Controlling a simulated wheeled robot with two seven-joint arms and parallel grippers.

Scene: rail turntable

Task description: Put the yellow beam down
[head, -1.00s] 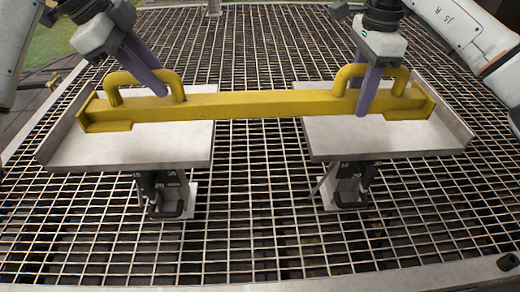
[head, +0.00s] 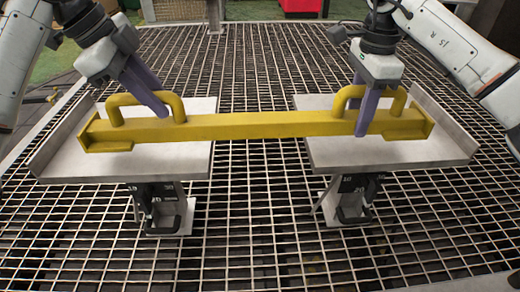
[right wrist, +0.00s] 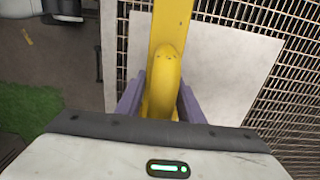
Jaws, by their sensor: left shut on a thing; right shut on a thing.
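The yellow beam (head: 260,125) lies level across the two grey plates, with a looped handle near each end. Its left end is over the left plate (head: 70,165) and its right end is over the right plate (head: 400,155). I cannot tell whether it touches them. My left gripper (head: 162,110) is shut on the left handle (head: 125,101). My right gripper (head: 362,122) is shut on the right handle (head: 398,98). In the right wrist view its purple fingers flank the yellow handle (right wrist: 163,85).
Each plate stands on a dark, numbered support, the left one (head: 160,205) and the right one (head: 352,198). A metal grating (head: 255,210) spreads beneath. The gap between the plates is open under the beam. A red box (head: 300,6) is at the back.

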